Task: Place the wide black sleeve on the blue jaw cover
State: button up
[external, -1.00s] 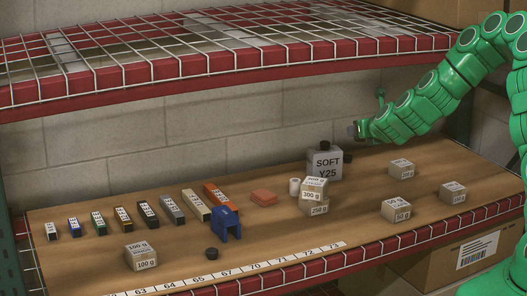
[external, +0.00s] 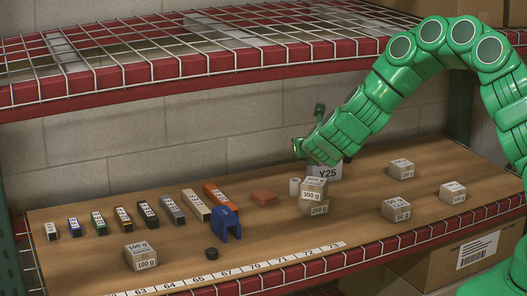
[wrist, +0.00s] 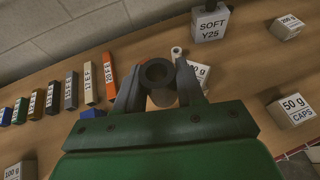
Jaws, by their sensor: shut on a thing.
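My gripper (wrist: 158,78) is shut on a dark hollow cylinder, the wide black sleeve (wrist: 147,75); its round open end faces the wrist camera. In the external view my gripper (external: 299,147) is above the shelf board, in front of the grey SOFT Y25 bottle; the sleeve is too small to make out there. The blue jaw cover (external: 226,224) stands on the board, left of and below my gripper, apart from it. It looks like an upside-down U.
The wire shelf (external: 200,70) hangs above.

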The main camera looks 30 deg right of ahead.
jog(key=s+a+h, duration=0.1)
jog(key=s+a, duration=0.5)
jog(key=a, duration=0.8)
send_over(225, 212)
jog(key=s+d, duration=0.1)
jog(key=s, duration=0.2)
jog(key=shift+m, duration=0.4)
notch_tip(225, 212, down, 7)
jog(key=shift+w+f, duration=0.15)
jog(key=shift+w+a+f, duration=0.3)
jog(key=shift+w+f, duration=0.3)
jog(key=shift+f, duration=0.3)
jog(key=shift+w+a+f, duration=0.25)
jog(key=shift+w+f, duration=0.35)
jog(key=shift+f, duration=1.75)
jog(key=shift+f, duration=0.1)
jog(key=o, duration=1)
jog(key=shift+o, duration=0.2)
